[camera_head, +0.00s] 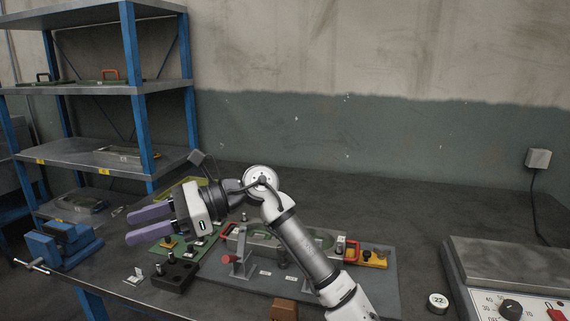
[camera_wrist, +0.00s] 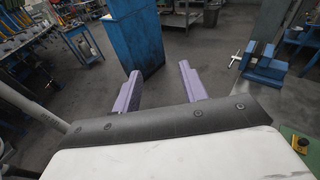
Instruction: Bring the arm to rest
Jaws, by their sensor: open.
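My gripper (camera_head: 142,223) is in the head view, held above the left part of the workbench and pointing left. Its two purple fingers are apart and nothing is between them. In the wrist view my gripper (camera_wrist: 160,88) also shows open and empty, with the floor beyond it. My arm is bent, reaching up from the lower right and across the mould fixture (camera_head: 375,283). The arm hides part of that fixture.
A blue vise (camera_head: 62,243) sits at the bench's left edge, near the fingertips. A blue-post shelf (camera_head: 135,85) stands behind left. A black block (camera_head: 175,275) lies below the gripper. A control box (camera_head: 510,275) is at right. The back right bench is clear.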

